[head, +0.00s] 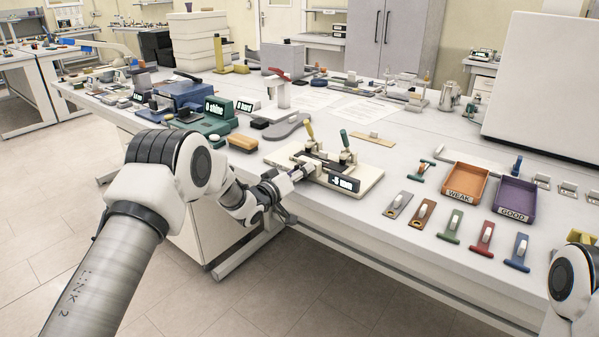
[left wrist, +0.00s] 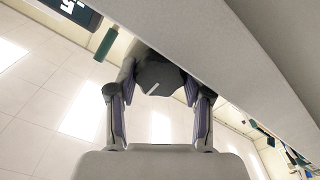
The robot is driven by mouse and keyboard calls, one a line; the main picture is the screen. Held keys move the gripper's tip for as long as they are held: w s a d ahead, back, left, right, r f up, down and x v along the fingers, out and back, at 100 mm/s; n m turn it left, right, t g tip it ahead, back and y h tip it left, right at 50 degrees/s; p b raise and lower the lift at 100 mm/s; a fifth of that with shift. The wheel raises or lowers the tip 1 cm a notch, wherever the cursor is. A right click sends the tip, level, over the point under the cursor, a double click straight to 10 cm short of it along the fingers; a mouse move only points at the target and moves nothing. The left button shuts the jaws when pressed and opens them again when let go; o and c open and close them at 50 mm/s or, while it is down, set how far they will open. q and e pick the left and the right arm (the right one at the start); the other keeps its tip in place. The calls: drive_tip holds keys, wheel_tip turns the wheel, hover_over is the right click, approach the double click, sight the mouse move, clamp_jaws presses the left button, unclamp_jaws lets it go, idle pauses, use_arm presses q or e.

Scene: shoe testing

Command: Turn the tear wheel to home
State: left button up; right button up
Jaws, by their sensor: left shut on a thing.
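The tear device stands near the table's front edge, with a cream base (head: 368,184), a green-handled lever, a yellow-handled lever and a black display (head: 342,183) that reads about -5 mm. The display also shows cut off in the left wrist view (left wrist: 72,10). The tear wheel (left wrist: 160,75) is a dark round knob with a short white mark, in the left wrist view. My left gripper (left wrist: 160,90) is shut on it, one finger at each side. In the head view my left gripper (head: 290,180) reaches the device's left end, and the wheel is mostly hidden there. My right gripper is out of view.
Several coloured T-shaped tabs (head: 485,238) lie right of the device, before the orange WEAK tray (head: 464,184) and purple GOOD tray (head: 513,204). A brown block (head: 243,142) and grey shoe-shaped sole (head: 285,129) lie left and behind.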

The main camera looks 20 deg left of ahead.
use_arm(q)
drive_tip(key=shift+r, duration=0.2)
drive_tip(key=o, duration=0.8)
drive_tip(key=shift+o, duration=0.5)
drive_tip(key=shift+w+d+f, duration=0.1)
drive_tip(key=shift+w+f, duration=0.05)
drive_tip(key=shift+f, duration=0.05)
drive_tip(key=v, duration=1.2)
